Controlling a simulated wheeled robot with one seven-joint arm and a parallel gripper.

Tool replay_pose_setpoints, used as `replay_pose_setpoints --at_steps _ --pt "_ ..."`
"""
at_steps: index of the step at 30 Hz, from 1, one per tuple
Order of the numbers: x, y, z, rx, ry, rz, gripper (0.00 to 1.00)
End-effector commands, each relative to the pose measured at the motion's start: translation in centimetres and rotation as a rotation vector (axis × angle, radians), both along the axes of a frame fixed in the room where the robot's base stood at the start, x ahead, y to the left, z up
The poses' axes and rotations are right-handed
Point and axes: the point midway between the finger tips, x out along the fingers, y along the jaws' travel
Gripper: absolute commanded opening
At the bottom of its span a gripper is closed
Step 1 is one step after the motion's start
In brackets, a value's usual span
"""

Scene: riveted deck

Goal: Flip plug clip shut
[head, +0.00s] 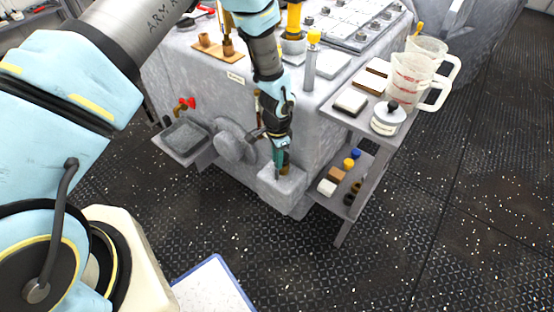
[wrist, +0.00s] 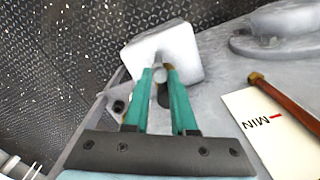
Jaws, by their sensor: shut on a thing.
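My gripper (head: 281,168) points down at the lower right front of the grey machine. In the wrist view its two teal fingers (wrist: 161,72) are close together with a small grey rounded piece (wrist: 160,74) between their tips. This piece looks like the plug clip, but the fingers hide most of it. A pale block (wrist: 172,50) lies just beyond the fingertips; the head view shows it as a grey box (head: 283,190) low on the machine. I cannot tell from these views whether the clip is open or shut.
A brown rod (wrist: 284,102) and a white MIN plate (wrist: 268,130) lie right of the fingers in the wrist view. In the head view, a side shelf (head: 338,122) with measuring jugs (head: 411,75) stands close on the right. A grey tray (head: 184,137) juts out left.

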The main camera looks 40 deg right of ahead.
Motion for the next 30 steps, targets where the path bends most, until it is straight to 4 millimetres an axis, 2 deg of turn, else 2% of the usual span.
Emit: replay_pose_setpoints --at_steps 10,26,27,30 --pt "-0.03 -0.04 0.01 0.000 0.000 -0.161 0.00" --pt "-0.02 -0.05 0.04 0.000 -0.001 -0.192 0.00" --pt "-0.02 -0.05 0.04 0.000 -0.001 -0.192 0.26" --pt "-0.03 -0.04 0.04 0.000 -0.001 -0.192 0.37"
